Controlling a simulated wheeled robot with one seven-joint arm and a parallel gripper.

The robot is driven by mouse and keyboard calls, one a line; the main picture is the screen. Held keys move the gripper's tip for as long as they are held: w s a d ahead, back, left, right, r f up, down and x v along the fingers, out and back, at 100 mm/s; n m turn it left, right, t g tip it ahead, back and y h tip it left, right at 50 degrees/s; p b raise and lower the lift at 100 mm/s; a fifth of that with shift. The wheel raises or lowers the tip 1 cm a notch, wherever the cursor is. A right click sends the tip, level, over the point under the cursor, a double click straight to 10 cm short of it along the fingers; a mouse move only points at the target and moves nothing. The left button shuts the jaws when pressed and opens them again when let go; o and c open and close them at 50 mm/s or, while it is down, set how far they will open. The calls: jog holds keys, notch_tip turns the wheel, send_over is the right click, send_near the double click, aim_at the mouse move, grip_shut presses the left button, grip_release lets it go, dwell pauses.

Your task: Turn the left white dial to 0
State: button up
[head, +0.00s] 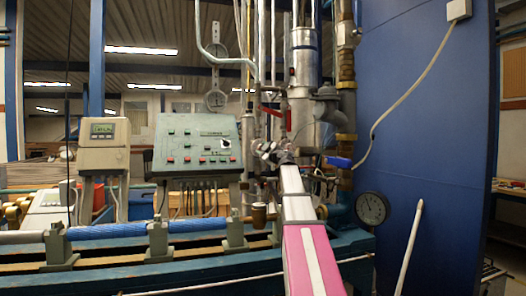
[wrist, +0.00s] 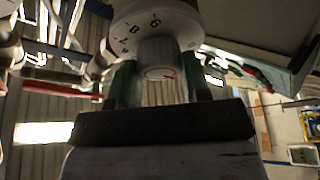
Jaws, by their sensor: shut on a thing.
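A white dial (wrist: 133,24) with black numbers, 8 and 6 among them, fills the top middle of the wrist view. Its round grey centre knob (wrist: 158,52) sits between the two dark green fingers of my gripper (wrist: 158,78). The fingers are shut on the knob from both sides. In the head view my gripper (head: 277,155) is up at the pipework right of the green console, and my arm hides most of the dial there. The dial's pointer mark and exact reading cannot be made out.
A sloped green console (head: 197,147) with buttons stands left of my arm. A beige meter box (head: 103,145) is farther left. Vertical pipes and a metal cylinder (head: 304,75) rise behind.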

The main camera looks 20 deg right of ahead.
jog(key=shift+r+n+g, duration=0.1)
jog(key=shift+n+g, duration=0.85)
jog(key=shift+n, duration=1.55)
jog(key=shift+n+g, duration=0.95)
jog(key=shift+n, duration=1.55)
jog(key=o, duration=0.9)
jog(key=v, duration=1)
jog(key=shift+s+d+r, duration=0.1)
jog(key=shift+s+d, duration=0.05)
jog(key=shift+s, duration=0.2)
